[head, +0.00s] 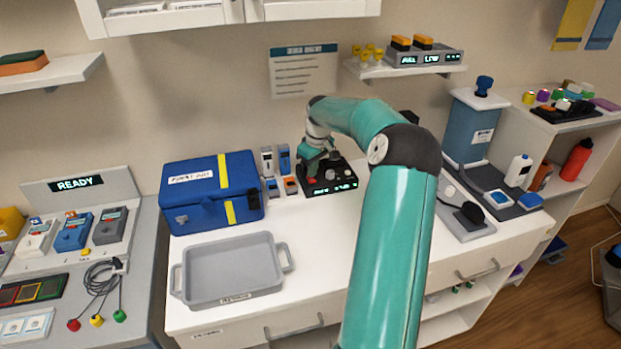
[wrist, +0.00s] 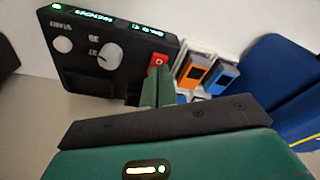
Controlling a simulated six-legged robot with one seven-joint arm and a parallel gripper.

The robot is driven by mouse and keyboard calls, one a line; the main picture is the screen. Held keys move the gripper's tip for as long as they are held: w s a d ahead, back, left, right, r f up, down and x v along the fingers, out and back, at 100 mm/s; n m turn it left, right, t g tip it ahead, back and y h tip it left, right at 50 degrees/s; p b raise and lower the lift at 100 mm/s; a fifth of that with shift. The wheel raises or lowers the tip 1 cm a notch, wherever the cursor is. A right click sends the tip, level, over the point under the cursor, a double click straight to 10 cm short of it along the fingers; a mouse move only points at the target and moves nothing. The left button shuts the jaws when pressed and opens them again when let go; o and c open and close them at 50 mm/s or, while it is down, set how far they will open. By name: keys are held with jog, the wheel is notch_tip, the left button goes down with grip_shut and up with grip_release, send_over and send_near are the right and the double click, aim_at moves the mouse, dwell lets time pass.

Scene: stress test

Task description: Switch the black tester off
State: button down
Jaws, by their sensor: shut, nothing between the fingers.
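The black tester (head: 343,172) stands on the white counter against the back wall, partly hidden by my arm. Its display is lit with pale green text. In the wrist view the tester (wrist: 92,82) appears tilted, with two pale round knobs and a small red switch (wrist: 159,60) marked 0 at its edge. My gripper (head: 318,155) is over the tester's left part. In the wrist view my gripper's (wrist: 155,84) green fingers are shut and empty, their tips right by the red switch. I cannot tell whether they touch it.
A grey tray (head: 232,268) lies in front on the counter. A wall shelf (head: 405,69) with another lit device hangs above right.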

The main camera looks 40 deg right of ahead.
aim_at(312, 180)
jog(key=shift+f, duration=0.9)
dwell(0.8)
jog(key=shift+r, duration=3.55)
jog(key=shift+a, duration=0.1)
jog(key=s+a+r+h, duration=0.1)
jog(key=a+r, duration=0.3)
jog(key=a, duration=0.5)
jog(key=s+a+r+n, duration=0.1)
jog(key=s+a+r, duration=0.15)
jog(key=a, duration=0.75)
jog(key=a+r+h, duration=0.1)
jog(key=a+r, duration=0.4)
jog(key=a, duration=0.4)
jog(key=s+a+f+m+t+y, duration=0.1)
jog(key=s+a+f+t+y, duration=0.1)
jog(key=s+a, duration=1.4)
jog(key=s+t, duration=0.1)
jog(key=s, duration=0.3)
jog(key=shift+s+a+t, duration=0.15)
jog(key=shift+t, duration=0.25)
